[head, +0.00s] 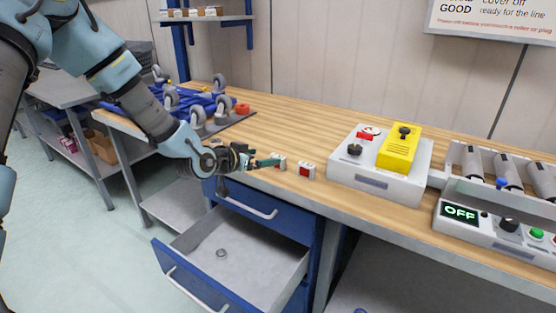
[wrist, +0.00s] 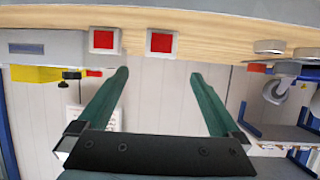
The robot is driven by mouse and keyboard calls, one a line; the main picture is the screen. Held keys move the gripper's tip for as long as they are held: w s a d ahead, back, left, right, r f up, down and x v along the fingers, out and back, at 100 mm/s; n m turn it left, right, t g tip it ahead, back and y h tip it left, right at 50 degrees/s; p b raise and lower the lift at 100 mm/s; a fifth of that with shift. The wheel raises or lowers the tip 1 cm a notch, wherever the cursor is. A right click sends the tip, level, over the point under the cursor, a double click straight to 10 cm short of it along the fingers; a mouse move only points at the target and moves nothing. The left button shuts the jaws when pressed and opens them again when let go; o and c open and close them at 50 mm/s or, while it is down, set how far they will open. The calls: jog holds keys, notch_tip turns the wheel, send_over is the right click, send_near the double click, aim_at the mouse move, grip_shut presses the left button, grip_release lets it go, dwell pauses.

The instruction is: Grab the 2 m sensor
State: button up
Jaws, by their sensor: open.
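Two small white sensors with red faces stand near the front edge of the wooden bench. In the head view, the left sensor (head: 281,164) is partly behind my fingers and the right sensor (head: 306,171) is in clear view. No range marking is readable, so I cannot tell which is the 2 m one. The wrist view is upside down: the head view's left sensor (wrist: 161,42) lies ahead, between the lines of my fingers, and the right sensor (wrist: 103,41) lies outside them, to the left. My gripper (head: 264,162) is open and empty, with green fingers (wrist: 159,76) short of the sensors.
A grey box with a yellow cover (head: 399,150) stands right of the sensors, beside a roller unit with an OFF display (head: 459,212). A blue frame with casters (head: 185,101) lies at the left. Below, an open drawer (head: 265,262) juts out, holding a small ring (head: 221,253).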

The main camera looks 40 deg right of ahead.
aim_at(277, 156)
jog(key=shift+f+p+x, duration=0.1)
jog(key=shift+p+x, duration=0.7)
jog(key=shift+x, duration=1.05)
jog(key=shift+f+p+x, duration=0.15)
jog(key=shift+p+x, duration=0.65)
jog(key=shift+x, duration=1)
jog(key=shift+a, duration=0.1)
jog(key=shift+c, duration=0.2)
jog(key=c, duration=1.4)
jog(key=shift+r, duration=0.1)
jog(key=shift+c, duration=0.2)
